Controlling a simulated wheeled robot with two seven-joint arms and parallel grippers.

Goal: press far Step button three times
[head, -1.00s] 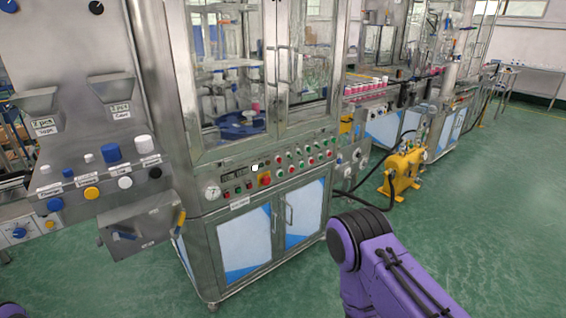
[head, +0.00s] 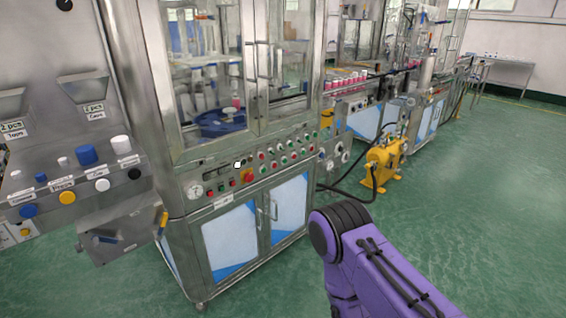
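The steel crimping machine's control panel (head: 262,158) faces me near the middle of the head view. It bears rows of small red, green and white buttons. A small white square (head: 237,164) stands out near the display. The button labels are too small to read, so I cannot tell which one is Step. Part of my purple right arm shows at the lower right, apart from the panel. Neither gripper is in view.
A yellow pump (head: 383,164) with black hoses stands on the floor beyond the machine. Green floor (head: 480,200) is clear at right.

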